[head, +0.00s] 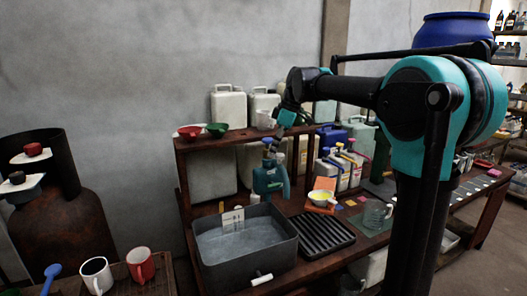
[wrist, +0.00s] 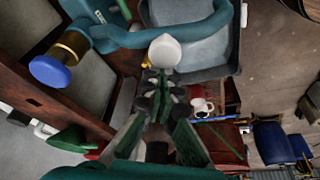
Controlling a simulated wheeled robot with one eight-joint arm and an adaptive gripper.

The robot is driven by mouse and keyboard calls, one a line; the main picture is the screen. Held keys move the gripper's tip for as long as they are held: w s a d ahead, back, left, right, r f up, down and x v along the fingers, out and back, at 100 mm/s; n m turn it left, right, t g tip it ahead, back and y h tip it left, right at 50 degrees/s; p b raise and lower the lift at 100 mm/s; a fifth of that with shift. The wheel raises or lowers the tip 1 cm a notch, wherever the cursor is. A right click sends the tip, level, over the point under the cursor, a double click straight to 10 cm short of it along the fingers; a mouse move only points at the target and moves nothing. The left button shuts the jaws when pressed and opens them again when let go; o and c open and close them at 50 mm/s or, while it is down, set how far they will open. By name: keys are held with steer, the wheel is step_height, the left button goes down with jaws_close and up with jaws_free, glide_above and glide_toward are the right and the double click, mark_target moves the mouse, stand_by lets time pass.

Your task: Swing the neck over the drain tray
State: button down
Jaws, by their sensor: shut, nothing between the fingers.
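The black ribbed drain tray (head: 325,236) lies right of the basin. My gripper (wrist: 158,82) is shut and empty, its fingertips close to the white tip; I cannot tell whether they touch. In the head view it is partly hidden above the neck.
Mugs (head: 140,265) stand on a table at left.

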steer(key=w+d+n+g, duration=0.1)
steer(key=w+d+n, duration=0.3)
steer(key=w+d, duration=0.3)
steer(key=shift+w+d, duration=0.2)
steer(key=shift+d, duration=1.2)
steer(key=shift+w+d, duration=0.15)
steer(key=s+a, duration=0.3)
steer(key=w+a+v, duration=0.1)
steer(key=v, duration=0.8)
steer(key=shift+w+r+g, duration=0.25)
steer(key=shift+r+g, duration=0.05)
steer(key=shift+r, duration=0.25)
